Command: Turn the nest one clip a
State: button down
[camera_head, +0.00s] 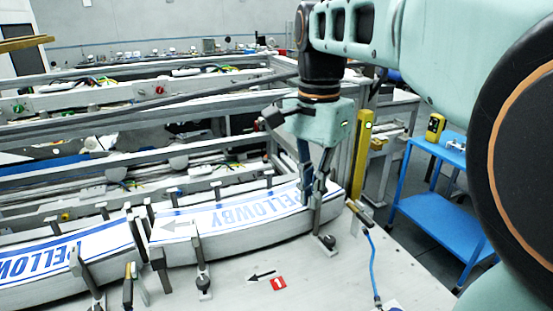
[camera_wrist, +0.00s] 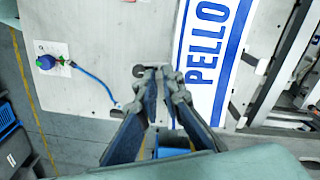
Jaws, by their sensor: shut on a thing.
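Nest one is a curved pale tray (camera_head: 258,246) carrying a white label (camera_head: 235,215) with blue "PELLOWBY" lettering and a grey arrow; a red "1" marker (camera_head: 278,283) lies in front. My gripper (camera_head: 314,190) is at the right end of this nest, pointing down, shut on a slim grey upright clip (camera_head: 318,222) with a dark foot at the front edge. In the wrist view the fingers (camera_wrist: 165,76) close together beside the label (camera_wrist: 212,60); the gripped part is mostly hidden. Another clip (camera_head: 203,272) stands at the front edge further left. I cannot tell which clip is "a".
A second nest with its own label (camera_head: 60,255) lies to the left. A blue hose (camera_head: 373,262) with a fitting is right of my gripper. Metal rails (camera_head: 130,125) run behind. A blue cart (camera_head: 435,200) stands at right. The plate (camera_head: 340,275) in front is mostly clear.

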jog(key=shift+w+a+m+p, duration=0.1)
jog(key=shift+w+m+p, duration=0.15)
jog(key=shift+m, duration=0.55)
jog(key=shift+w+a+m+p, duration=0.1)
jog(key=shift+m+p, duration=0.1)
jog(key=shift+m, duration=0.6)
jog(key=c, duration=2.1)
grip_release()
jog(key=shift+r, duration=0.1)
notch_tip(320, 180, up, 12)
jog(key=shift+f, duration=0.1)
